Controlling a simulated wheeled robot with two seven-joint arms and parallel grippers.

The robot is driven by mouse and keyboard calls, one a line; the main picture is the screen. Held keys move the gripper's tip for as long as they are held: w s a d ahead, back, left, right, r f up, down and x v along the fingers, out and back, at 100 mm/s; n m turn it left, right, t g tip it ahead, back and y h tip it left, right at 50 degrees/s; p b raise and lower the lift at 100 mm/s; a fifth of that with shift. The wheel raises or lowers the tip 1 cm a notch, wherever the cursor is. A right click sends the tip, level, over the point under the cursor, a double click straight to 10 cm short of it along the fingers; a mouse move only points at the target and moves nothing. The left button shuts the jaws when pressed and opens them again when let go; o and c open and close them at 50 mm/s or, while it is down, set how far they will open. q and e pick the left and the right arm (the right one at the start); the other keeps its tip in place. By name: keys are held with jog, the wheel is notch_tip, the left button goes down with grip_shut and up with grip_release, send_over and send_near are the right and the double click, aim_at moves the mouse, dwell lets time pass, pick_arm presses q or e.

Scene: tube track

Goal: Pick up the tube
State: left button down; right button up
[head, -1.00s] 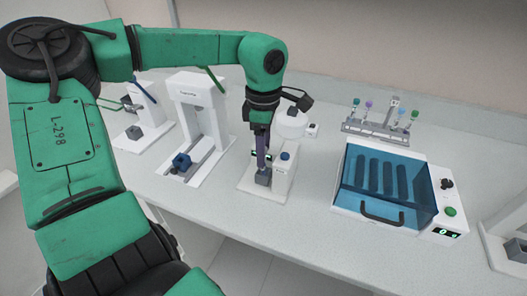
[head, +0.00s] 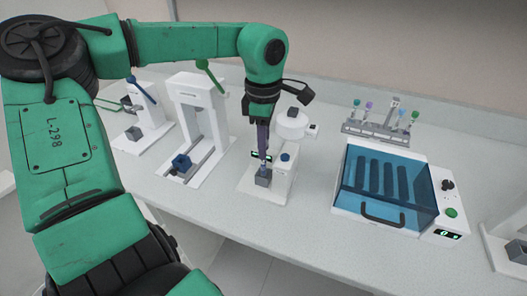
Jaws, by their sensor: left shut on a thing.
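My left gripper (head: 263,146) points down over a small white device (head: 285,172) with a grey block (head: 262,178) at its front. Its dark purple-grey fingers are shut on the tube, just above the grey block. The tube is almost wholly hidden by the fingers and too small to make out. I cannot tell whether its lower end is still in the block. My right gripper is not in view.
A white press-like stand (head: 203,125) with a blue block is to the left. A blue-lidded box (head: 385,190) is to the right, with a rack (head: 382,132) of several coloured-cap tubes behind it. A round white device (head: 291,125) sits behind the gripper.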

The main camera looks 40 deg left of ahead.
pick_arm(q)
notch_tip(320, 180, up, 18)
jog(key=shift+f+p, duration=0.25)
jog(key=shift+p, duration=0.1)
jog(key=shift+f, duration=0.1)
jog(key=shift+f+b, duration=5.55)
jog(key=shift+f, duration=4.15)
